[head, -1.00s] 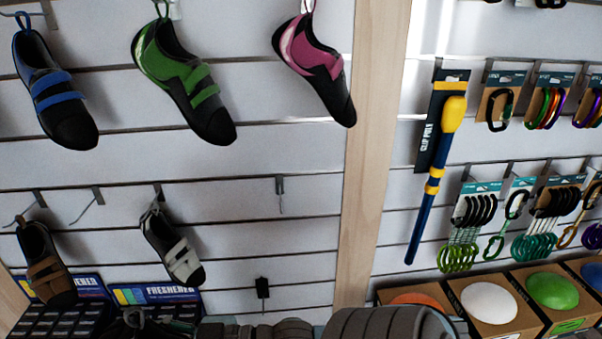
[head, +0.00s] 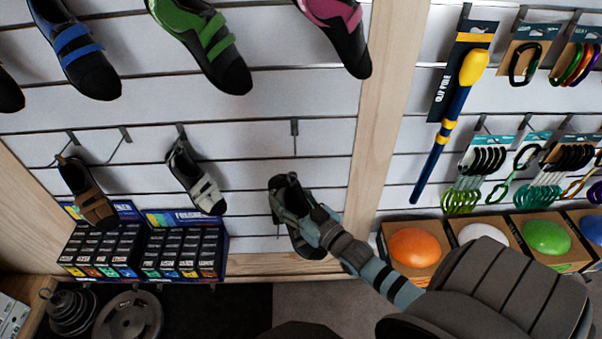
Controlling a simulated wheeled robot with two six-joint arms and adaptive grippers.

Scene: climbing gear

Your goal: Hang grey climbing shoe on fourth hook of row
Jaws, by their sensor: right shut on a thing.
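My right gripper (head: 318,228) comes in from the lower right and is shut on a dark grey climbing shoe (head: 283,192). It holds the shoe in front of the slatwall, toe downward, with part of the shoe hidden by the fingers. The fourth hook of the lower row (head: 295,130) is empty, and the shoe is a little below it. Whether the shoe touches the wall cannot be told. On the same row hang a brown shoe (head: 88,195) and a pale grey-white shoe (head: 195,180), with an empty hook (head: 124,136) between them. My left gripper is not in view.
Blue, green (head: 205,45) and pink (head: 338,35) shoes hang above. A wooden post (head: 385,110) stands right of the row. Beyond it are a clip pole (head: 442,140), carabiners and boxed holds (head: 415,246). Small boxes (head: 185,248) stand below the row.

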